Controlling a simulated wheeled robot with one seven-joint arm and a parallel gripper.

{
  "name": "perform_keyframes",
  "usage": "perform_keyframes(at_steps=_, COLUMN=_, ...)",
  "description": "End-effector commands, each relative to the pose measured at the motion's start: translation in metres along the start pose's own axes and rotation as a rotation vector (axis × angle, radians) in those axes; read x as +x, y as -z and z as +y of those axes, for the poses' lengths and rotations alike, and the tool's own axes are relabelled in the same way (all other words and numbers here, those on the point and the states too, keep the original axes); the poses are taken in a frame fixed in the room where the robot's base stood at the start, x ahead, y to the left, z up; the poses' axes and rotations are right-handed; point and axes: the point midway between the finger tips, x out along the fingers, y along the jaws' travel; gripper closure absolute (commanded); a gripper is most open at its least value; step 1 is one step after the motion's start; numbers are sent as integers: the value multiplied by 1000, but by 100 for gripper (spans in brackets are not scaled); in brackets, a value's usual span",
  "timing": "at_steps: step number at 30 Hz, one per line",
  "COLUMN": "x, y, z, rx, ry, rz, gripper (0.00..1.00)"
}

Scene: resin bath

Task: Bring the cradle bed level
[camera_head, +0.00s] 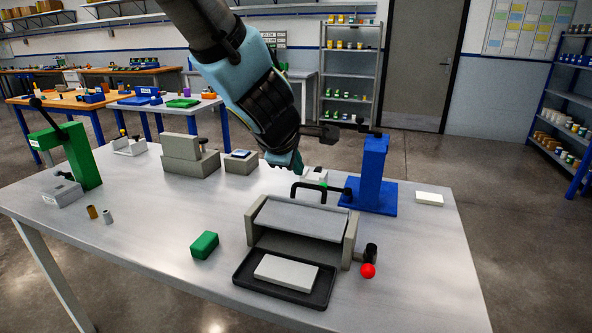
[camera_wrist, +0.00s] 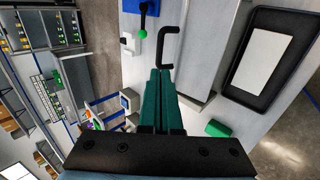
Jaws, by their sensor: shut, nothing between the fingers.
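The cradle (camera_head: 349,235) has grey side walls and stands on the metal bench. Its flat grey bed (camera_head: 300,218) lies between the walls and shows in the wrist view (camera_wrist: 201,50); its exact tilt is hard to tell. A black bar handle (camera_head: 322,186) rises at the bed's back edge, also in the wrist view (camera_wrist: 175,46). A black lever with a red knob (camera_head: 368,271) is at the cradle's right side. My gripper (camera_head: 297,168) is shut and empty, above and behind the cradle, near the handle. Its teal fingers show in the wrist view (camera_wrist: 160,72).
A black tray (camera_head: 240,276) with a pale slab (camera_head: 286,273) sits before the cradle. A green block (camera_head: 204,245) lies left of it. A blue press (camera_head: 372,175) stands behind right, a green press (camera_head: 72,155) far left.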

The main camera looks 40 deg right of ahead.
Motion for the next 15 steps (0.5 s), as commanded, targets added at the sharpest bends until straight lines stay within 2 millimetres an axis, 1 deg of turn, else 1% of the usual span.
perform_keyframes(at_steps=1, x=16, y=0, z=-4, rx=1, ry=2, rz=0, gripper=100)
perform_keyframes(at_steps=6, x=51, y=0, z=-3, rx=2, ry=1, rz=0, gripper=100)
perform_keyframes(at_steps=9, x=69, y=0, z=-2, rx=2, ry=1, rz=0, gripper=100)
perform_keyframes(at_steps=12, x=83, y=0, z=-1, rx=3, ry=1, rz=-1, gripper=100)
perform_keyframes(at_steps=15, x=93, y=0, z=-1, rx=2, ry=1, rz=0, gripper=100)
